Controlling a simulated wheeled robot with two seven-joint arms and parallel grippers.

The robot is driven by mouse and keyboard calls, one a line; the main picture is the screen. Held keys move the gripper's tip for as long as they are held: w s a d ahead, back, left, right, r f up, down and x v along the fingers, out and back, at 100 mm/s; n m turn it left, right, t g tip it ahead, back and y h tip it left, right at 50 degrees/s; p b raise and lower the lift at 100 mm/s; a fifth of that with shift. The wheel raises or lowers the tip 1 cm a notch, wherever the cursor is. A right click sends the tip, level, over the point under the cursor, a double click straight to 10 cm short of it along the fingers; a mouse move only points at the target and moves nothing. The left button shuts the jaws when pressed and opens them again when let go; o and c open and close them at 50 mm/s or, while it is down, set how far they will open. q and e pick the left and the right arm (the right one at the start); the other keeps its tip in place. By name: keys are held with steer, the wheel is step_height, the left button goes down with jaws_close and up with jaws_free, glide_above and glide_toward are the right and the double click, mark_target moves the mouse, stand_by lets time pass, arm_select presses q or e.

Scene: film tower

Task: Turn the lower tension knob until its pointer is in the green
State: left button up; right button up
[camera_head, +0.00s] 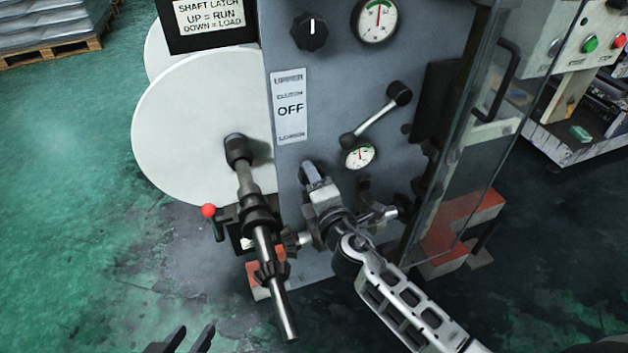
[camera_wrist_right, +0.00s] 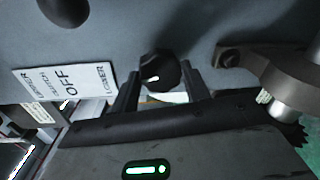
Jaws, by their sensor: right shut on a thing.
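The lower tension knob (camera_wrist_right: 158,68) is black with a white mark and shows between my right gripper's fingers in the right wrist view. In the head view my right gripper (camera_head: 314,172) hides it against the grey machine panel (camera_head: 325,100). My right gripper is shut on the knob. The lower gauge (camera_head: 359,155) is a small white dial to the right of the gripper. Its needle points roughly upward, but the dial is too small to tell exactly where against the green. My left gripper (camera_head: 196,332) is open and empty at the bottom edge, away from the panel.
The upper knob (camera_head: 310,32) and upper gauge (camera_head: 377,16) sit above. A crank lever (camera_head: 375,115) lies close above the lower gauge. A shaft (camera_head: 262,235) juts out left of my right gripper, before a white roll (camera_head: 195,125). A clear guard (camera_head: 465,130) stands to the right.

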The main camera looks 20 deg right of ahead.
arm_select(q)
steer(key=shift+w, duration=0.1)
arm_select(e)
steer(key=o, duration=1)
arm_select(q)
steer(key=f+b, duration=0.1)
steer(key=d+f, duration=0.1)
steer(key=f, duration=0.1)
steer(key=shift+w+g+b, duration=0.15)
steer(key=shift+g+b, duration=0.15)
steer(key=shift+b, duration=0.1)
arm_select(e)
steer(key=s+r, duration=0.1)
steer(key=s, duration=1.5)
steer(key=shift+d, duration=0.2)
arm_select(q)
steer(key=shift+a, duration=0.1)
arm_select(e)
steer(key=shift+r, duration=0.1)
